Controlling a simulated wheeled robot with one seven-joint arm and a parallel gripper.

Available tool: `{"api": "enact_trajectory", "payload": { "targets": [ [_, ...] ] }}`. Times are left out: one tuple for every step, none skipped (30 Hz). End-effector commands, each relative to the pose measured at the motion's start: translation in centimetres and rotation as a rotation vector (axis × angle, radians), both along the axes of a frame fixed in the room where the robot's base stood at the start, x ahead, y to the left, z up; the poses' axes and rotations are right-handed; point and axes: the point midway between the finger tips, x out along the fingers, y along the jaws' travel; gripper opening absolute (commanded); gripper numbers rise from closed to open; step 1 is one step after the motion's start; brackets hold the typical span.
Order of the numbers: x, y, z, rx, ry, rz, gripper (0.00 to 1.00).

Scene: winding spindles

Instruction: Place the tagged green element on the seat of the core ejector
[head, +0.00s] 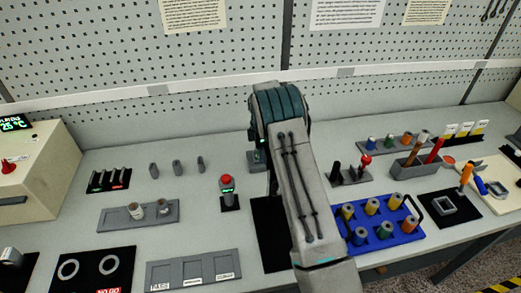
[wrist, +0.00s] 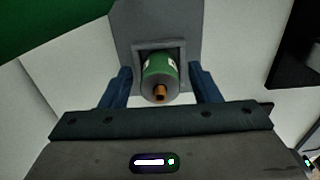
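In the wrist view, a green element (wrist: 160,72) with a copper-coloured pin at its near end and small white marks on its side stands in a square grey seat (wrist: 174,46). My gripper (wrist: 160,80) has its two blue fingers apart, one on each side of the green element. A gap shows between each finger and the element, so neither finger appears to touch it. In the head view my arm hides the gripper, the element and most of the device behind the arm, of which a dark part (head: 258,158) shows at the arm's left.
A blue tray (head: 384,243) with several coloured spools is right of my arm. A post with a red button (head: 227,182) and a grey rack with two spools (head: 110,217) are left. A grey pen box (head: 408,167) stands at right.

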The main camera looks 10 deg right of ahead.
Motion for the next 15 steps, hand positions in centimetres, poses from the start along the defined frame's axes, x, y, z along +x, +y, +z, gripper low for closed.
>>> {"api": "enact_trajectory", "payload": {
  "targets": [
    [0.0, 0.0, 0.0, 0.0, 0.0, 0.0, 0.56],
    [0.0, 0.0, 0.0, 0.0, 0.0, 0.0, 0.56],
    [0.0, 0.0, 0.0, 0.0, 0.0, 0.0, 0.56],
    [0.0, 0.0, 0.0, 0.0, 0.0, 0.0, 0.56],
    [0.0, 0.0, 0.0, 0.0, 0.0, 0.0, 0.56],
    [0.0, 0.0, 0.0, 0.0, 0.0, 0.0, 0.56],
    [0.0, 0.0, 0.1, 0.0, 0.0, 0.0, 0.56],
    [0.0, 0.0, 0.2, 0.0, 0.0, 0.0, 0.56],
    [0.0, 0.0, 0.3, 0.0, 0.0, 0.0, 0.56],
    [0.0, 0.0, 0.5, 0.0, 0.0, 0.0, 0.56],
    [0.0, 0.0, 0.6, 0.0, -0.001, 0.001, 0.56],
    [0.1, 0.0, 1.0, 0.001, -0.002, 0.0, 0.56],
    [0.1, 0.0, 1.4, 0.001, -0.003, 0.0, 0.56],
    [0.1, 0.0, 1.9, 0.001, -0.005, 0.0, 0.56],
    [0.1, 0.0, 2.7, 0.002, -0.004, 0.0, 0.56]
  ]
}}
